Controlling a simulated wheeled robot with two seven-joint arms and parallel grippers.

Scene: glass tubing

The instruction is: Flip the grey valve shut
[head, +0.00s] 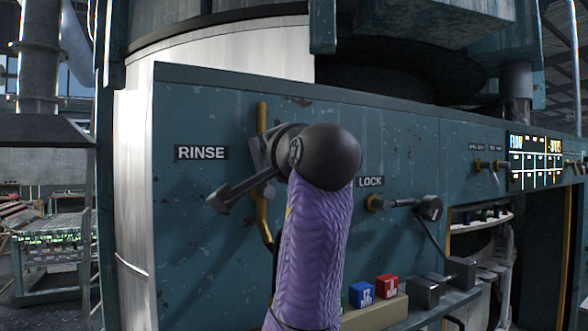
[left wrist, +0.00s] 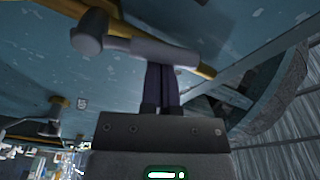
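The grey valve is a lever (head: 243,188) on a yellow pipe (head: 262,215), beside the RINSE label (head: 201,153) on the teal panel. Its handle slants down and left to a knobbed end. In the left wrist view the grey lever (left wrist: 150,48) crosses right at the tips of my left gripper (left wrist: 161,72). The two dark fingers are close together, with only a thin line between them. I cannot tell whether they touch the lever. In the head view my black wrist joint and purple arm hide most of this gripper. My right gripper is in neither view.
A second lever (head: 405,203) sits under the LOCK label (head: 370,182), to the right of my arm. Below it, a blue block (head: 361,294) and a red block (head: 387,287) stand on a ledge. A lit display (head: 535,157) is at far right.

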